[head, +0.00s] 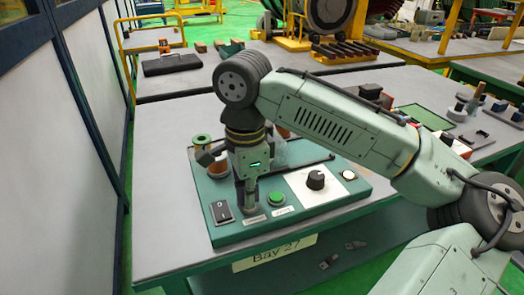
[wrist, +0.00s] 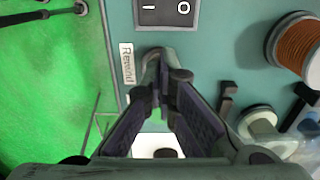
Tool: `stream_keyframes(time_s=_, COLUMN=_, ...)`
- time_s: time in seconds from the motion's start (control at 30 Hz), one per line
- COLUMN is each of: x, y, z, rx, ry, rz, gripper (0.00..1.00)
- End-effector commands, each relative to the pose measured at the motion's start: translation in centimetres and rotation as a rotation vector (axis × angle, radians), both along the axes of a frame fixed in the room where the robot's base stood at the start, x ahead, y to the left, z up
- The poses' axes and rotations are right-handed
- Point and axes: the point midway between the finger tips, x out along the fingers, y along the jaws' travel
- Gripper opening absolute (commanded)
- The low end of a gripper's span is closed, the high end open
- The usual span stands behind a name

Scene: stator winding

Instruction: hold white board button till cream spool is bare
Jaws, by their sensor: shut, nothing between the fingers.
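My gripper (head: 250,205) points down at the teal control panel (head: 226,234), between the black rocker switch (head: 221,211) and a green button (head: 277,198). In the wrist view my gripper (wrist: 160,60) is shut and empty, with its fingertips beside the "Rewind" label (wrist: 127,65). The fingers hide the spot behind that label; I cannot tell if they touch a button. A white board (head: 315,190) with a black knob (head: 316,180) and a white round button (head: 349,175) is to the right. A pale cream spool (wrist: 258,122) shows partly; its wire is hard to judge. A copper-wound spool (wrist: 300,45) stands near the switch.
A green-topped spool (head: 202,142) stands at the panel's back left. A "Bay 27" sign (head: 275,253) hangs at the table's front edge. The grey table (head: 160,200) is clear left of the panel. A wall with windows (head: 70,130) is at the far left.

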Motion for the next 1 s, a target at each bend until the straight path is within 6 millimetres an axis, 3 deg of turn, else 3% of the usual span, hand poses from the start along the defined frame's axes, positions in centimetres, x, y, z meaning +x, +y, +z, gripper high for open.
stream_keyframes(time_s=0.8, x=0.0, y=0.0, z=6.5, rx=0.0, ry=0.0, rz=0.001, gripper=0.0)
stream_keyframes(time_s=1.0, x=0.0, y=0.0, z=7.0, rx=0.0, ry=0.0, rz=0.0, gripper=0.0)
